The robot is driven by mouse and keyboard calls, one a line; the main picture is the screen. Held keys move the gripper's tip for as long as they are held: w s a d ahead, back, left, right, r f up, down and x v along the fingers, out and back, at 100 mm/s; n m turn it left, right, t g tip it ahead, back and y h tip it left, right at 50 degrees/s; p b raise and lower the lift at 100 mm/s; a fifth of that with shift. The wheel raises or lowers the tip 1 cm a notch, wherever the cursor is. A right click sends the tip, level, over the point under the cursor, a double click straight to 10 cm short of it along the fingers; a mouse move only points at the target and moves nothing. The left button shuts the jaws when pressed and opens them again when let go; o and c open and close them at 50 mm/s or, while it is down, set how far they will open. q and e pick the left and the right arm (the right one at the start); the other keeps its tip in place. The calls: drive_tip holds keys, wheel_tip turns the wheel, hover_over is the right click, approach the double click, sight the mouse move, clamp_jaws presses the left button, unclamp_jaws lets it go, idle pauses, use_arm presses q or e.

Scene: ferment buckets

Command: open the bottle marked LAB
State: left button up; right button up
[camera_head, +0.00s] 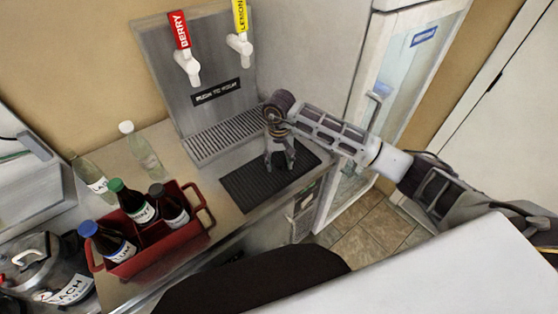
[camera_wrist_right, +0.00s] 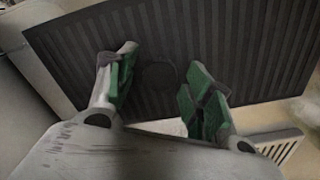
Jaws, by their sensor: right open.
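No label clearly reads LAB at this size. A red carrier (camera_head: 185,234) holds a blue-capped bottle (camera_head: 108,242), a green-capped bottle (camera_head: 131,202) and a dark-capped bottle (camera_head: 169,204), all dark with white labels. Behind it stand a clear bottle with a white label (camera_head: 92,177), its lettering too small to read, and a clear bottle with a white cap (camera_head: 147,155). My right gripper (camera_head: 281,166) is open and empty above the black ribbed mat (camera_head: 242,185), right of the bottles. Its green-padded fingers (camera_wrist_right: 157,88) show apart over the mat. My left gripper is out of view.
A steel tap panel (camera_head: 215,60) with a red BERRY handle (camera_head: 179,30) and a yellow LEMON handle (camera_head: 240,16) stands behind a drip grate (camera_head: 225,135). A lidded metal pot (camera_head: 35,262) is at left. A glass-door fridge (camera_head: 400,75) stands right of the counter.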

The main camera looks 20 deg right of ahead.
sight(279, 163)
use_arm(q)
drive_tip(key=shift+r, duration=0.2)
use_arm(e)
drive_tip(key=shift+r, duration=0.15)
drive_tip(key=shift+r, duration=0.6)
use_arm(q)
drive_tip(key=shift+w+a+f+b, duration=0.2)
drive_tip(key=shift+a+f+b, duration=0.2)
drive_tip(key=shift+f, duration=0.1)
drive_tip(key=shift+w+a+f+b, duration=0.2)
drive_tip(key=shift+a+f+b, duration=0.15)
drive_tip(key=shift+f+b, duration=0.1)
use_arm(e)
wheel_tip(279, 163, up, 11)
drive_tip(key=shift+f, duration=0.1)
